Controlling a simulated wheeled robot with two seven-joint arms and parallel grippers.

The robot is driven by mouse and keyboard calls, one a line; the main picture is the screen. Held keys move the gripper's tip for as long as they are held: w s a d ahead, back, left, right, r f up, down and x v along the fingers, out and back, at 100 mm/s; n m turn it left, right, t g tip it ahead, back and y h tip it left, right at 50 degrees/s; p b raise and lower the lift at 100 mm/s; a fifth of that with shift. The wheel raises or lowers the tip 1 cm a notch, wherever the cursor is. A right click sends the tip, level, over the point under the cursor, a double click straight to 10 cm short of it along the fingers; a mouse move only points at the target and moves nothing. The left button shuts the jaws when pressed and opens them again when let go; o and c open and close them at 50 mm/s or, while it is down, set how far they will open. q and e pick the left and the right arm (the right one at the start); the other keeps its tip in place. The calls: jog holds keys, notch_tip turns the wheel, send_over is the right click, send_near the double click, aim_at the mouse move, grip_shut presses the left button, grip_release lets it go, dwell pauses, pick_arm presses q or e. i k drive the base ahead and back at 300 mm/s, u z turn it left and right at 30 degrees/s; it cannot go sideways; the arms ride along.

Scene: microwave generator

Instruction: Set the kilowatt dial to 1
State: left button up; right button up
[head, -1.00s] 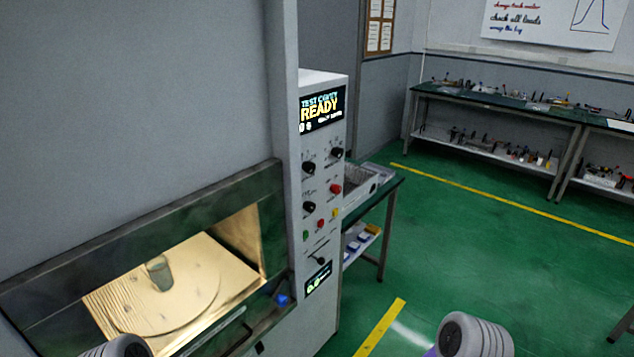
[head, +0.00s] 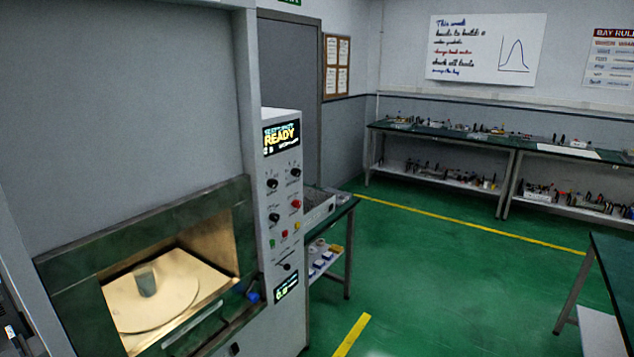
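The generator's narrow control panel (head: 287,220) stands right of the lit cavity in the head view. It carries several black dials: an upper left dial (head: 272,183), an upper right dial (head: 296,172), a middle dial (head: 274,217) and a lower knob (head: 286,266). Their labels are too small to read, so I cannot tell which is the kilowatt dial or where it points. The display (head: 281,138) above reads READY. Neither of my grippers shows.
The open cavity (head: 170,290) holds a glass beaker (head: 146,279) on a round plate. A blue knob (head: 253,296) sits at its lower right. A green-topped bench (head: 345,210) stands just behind the panel. Green floor (head: 430,270) is clear to the right.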

aim_at(272, 184)
jog(key=z, duration=0.5)
jog(key=i, duration=1.05)
jog(key=z, duration=0.05)
